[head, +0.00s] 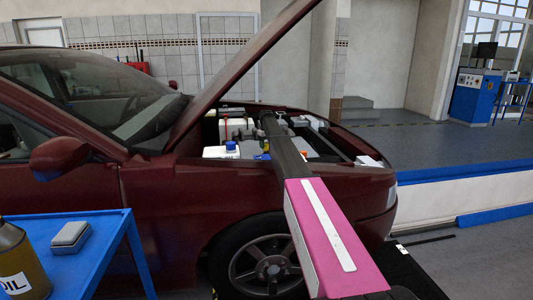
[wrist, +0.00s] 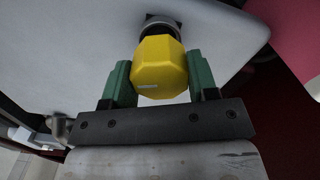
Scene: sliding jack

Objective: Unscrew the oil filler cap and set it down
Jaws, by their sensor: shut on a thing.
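In the wrist view, the oil filler cap is a yellow faceted knob (wrist: 160,67). It sits between the two green fingers of my gripper (wrist: 159,80), which are shut on its sides. A dark round neck (wrist: 163,24) shows just beyond the cap, on a pale grey engine cover (wrist: 225,35). I cannot tell whether the cap is still seated on that neck or lifted off.
The dark red car (head: 165,200) has its bonnet (head: 235,65) raised over the bay. A white reservoir with a blue cap (head: 231,146) stands left of my arm. At lower left, a blue cart (head: 105,245) bears a grey block (head: 71,235) and an oil can (head: 20,265), with bare top around the block.

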